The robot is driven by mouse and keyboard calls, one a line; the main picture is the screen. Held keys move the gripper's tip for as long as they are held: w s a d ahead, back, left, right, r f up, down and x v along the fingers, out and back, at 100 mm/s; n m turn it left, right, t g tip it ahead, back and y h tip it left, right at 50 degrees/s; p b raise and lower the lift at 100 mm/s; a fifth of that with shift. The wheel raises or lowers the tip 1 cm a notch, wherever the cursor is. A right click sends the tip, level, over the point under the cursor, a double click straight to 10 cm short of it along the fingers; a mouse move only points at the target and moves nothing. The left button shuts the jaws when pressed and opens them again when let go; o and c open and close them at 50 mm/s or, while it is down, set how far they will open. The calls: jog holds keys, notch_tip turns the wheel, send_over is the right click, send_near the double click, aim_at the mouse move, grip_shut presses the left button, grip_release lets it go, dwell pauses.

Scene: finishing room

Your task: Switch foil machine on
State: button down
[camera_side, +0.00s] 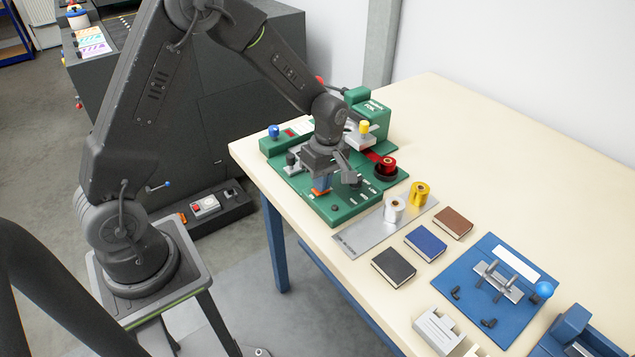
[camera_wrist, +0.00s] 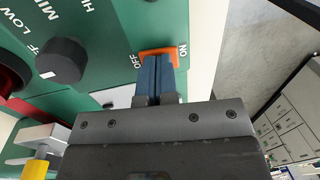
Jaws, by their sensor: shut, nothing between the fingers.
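The green foil machine (camera_side: 352,205) stands at the near left corner of the table. Its orange switch (camera_wrist: 160,51) lies between an OFF label on the left and an ON label on the right in the wrist view. In the side view the switch (camera_side: 321,191) is partly hidden. My gripper (camera_wrist: 158,62) is shut and empty, with its blue fingers pointing down at the switch and covering its near edge. In the side view my gripper (camera_side: 322,184) is right at the switch. I cannot tell whether it touches or which way the switch is tipped.
A black dial (camera_wrist: 62,60) with LOW and HI marks sits beside the switch. A red foil roll (camera_side: 387,165) is on the machine's right. Gold (camera_side: 419,193) and silver (camera_side: 394,209) rolls stand on a grey plate, near several small books. A blue jig (camera_side: 500,283) lies farther right.

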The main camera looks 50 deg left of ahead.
jog(key=shift+r, duration=0.1)
notch_tip(320, 180, up, 14)
jog(key=w, duration=0.1)
jog(key=shift+w, duration=0.4)
dwell(0.4)
jog(key=shift+s, duration=0.75)
jog(key=f, duration=0.4)
jog(key=s+f, duration=0.1)
jog(key=f, duration=0.9)
jog(key=shift+s, duration=0.35)
